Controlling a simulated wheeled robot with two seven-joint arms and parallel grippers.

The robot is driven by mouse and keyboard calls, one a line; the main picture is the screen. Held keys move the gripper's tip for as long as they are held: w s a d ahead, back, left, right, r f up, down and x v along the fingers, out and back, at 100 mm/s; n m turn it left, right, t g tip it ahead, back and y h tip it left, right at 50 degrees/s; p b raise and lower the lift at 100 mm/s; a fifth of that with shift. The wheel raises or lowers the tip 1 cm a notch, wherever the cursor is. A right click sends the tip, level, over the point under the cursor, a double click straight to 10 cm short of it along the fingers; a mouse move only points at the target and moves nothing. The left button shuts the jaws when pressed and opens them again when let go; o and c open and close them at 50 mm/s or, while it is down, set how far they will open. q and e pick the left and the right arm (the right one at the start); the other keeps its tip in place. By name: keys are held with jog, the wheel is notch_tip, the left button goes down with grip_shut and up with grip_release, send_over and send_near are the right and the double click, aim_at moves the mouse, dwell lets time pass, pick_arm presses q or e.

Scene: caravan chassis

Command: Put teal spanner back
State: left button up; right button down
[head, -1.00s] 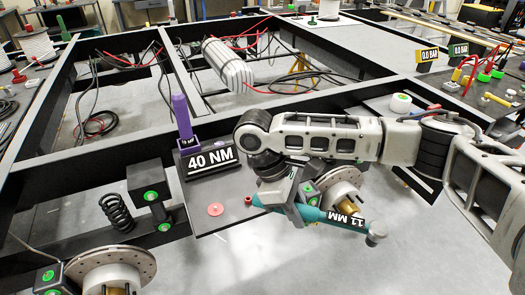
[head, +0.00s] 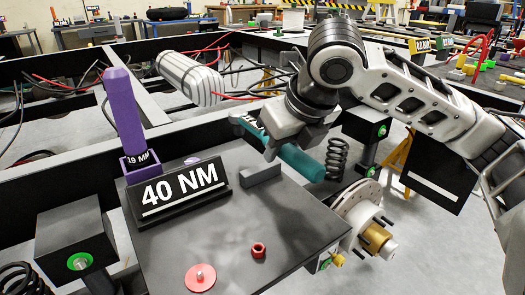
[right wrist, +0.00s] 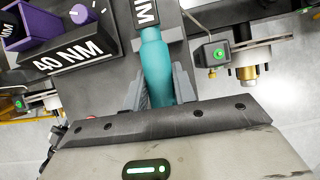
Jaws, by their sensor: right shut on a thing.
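The teal spanner (head: 302,162) is in my right gripper (head: 276,145), which is shut around its shaft. It lies tilted in the head view, just above or over the far edge of the dark plate (head: 250,215); I cannot tell whether it touches. The right wrist view shows the teal shaft (right wrist: 157,62) between the two grey fingers, with a black-and-white label at its upper end, cut off by the frame. A small grey block (head: 261,175) sits on the plate below the spanner. My left gripper is not in view.
A purple spanner (head: 124,108) stands upright in a purple holder (head: 140,163) beside the black "40 NM" sign (head: 180,188). A red disc (head: 200,277) and a red knob (head: 258,250) are on the plate. A brake hub (head: 362,215) and a spring (head: 337,158) are to the right.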

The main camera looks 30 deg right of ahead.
jog(key=shift+w, duration=0.15)
jog(key=shift+r, duration=0.15)
jog(key=shift+s, duration=0.2)
pick_arm(q)
jog(key=shift+p, duration=0.4)
pick_arm(e)
jog(key=shift+r, duration=0.1)
